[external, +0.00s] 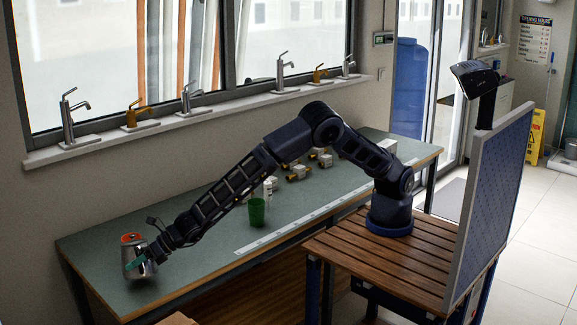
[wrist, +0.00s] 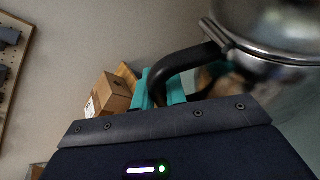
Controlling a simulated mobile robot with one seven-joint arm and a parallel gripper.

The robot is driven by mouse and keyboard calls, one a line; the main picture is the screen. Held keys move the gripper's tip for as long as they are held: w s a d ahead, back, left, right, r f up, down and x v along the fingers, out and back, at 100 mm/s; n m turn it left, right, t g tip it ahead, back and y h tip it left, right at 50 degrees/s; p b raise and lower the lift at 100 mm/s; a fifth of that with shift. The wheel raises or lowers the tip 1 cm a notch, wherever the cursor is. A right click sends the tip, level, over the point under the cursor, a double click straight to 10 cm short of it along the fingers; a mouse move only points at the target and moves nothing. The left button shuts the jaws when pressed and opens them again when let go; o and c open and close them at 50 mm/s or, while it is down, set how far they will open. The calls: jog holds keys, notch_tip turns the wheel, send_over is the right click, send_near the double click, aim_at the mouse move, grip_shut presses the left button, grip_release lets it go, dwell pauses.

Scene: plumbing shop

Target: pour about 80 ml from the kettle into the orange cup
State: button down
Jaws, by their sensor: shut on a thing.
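The kettle (external: 147,268) is a shiny metal pot at the near left end of the green bench; it also fills the top right of the wrist view (wrist: 275,45). My gripper (external: 137,263), with teal fingers, is shut on its black handle (wrist: 180,62). The kettle looks about upright; I cannot tell if it touches the bench. An orange-red round patch (external: 131,238) shows at the kettle's top; I cannot tell if it is the lid or an orange cup behind. No other orange cup is visible. A green cup (external: 257,212) stands mid-bench.
White and brass fittings (external: 297,172) lie further back on the bench (external: 200,262). Several taps (external: 68,115) line the window sill. Cardboard boxes (wrist: 112,94) show beyond the fingers in the wrist view. The bench between kettle and green cup is mostly clear, under my arm.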

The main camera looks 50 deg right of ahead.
aim_at(130, 244)
jog(key=w+r+m, duration=0.1)
jog(key=r, duration=0.1)
jog(key=w+d+r+m+g, duration=0.1)
jog(key=w+r, duration=0.1)
jog(key=w+d+r+m+g+y, duration=0.1)
jog(key=w+r, duration=0.1)
jog(key=r, duration=0.1)
jog(key=shift+w+p, duration=0.2)
jog(key=shift+p, duration=0.1)
jog(key=shift+s+a+r+m+g, duration=0.1)
jog(key=shift+s+r+m+g, duration=0.1)
jog(key=shift+m+g, duration=0.1)
jog(key=shift+w+r+m+y+p, duration=0.3)
jog(key=shift+w+r+p, duration=0.05)
jog(key=shift+r, duration=0.1)
jog(key=shift+w+d+r+m+g+p, duration=0.3)
jog(key=shift+w+r+p, duration=0.1)
jog(key=shift+w+p, duration=0.1)
jog(key=shift+w+d+r+m+g+y+p, duration=0.25)
jog(key=shift+w+r+m+p, duration=0.15)
jog(key=shift+w+r+p, duration=0.3)
jog(key=shift+w+d+r+m+g+y+p, duration=0.2)
jog(key=shift+w+r+m+p, duration=0.25)
jog(key=shift+p, duration=0.4)
jog(key=shift+w+d+r+p, duration=0.15)
jog(key=shift+w+p, duration=0.15)
jog(key=shift+w, duration=0.25)
jog(key=shift+p, duration=0.3)
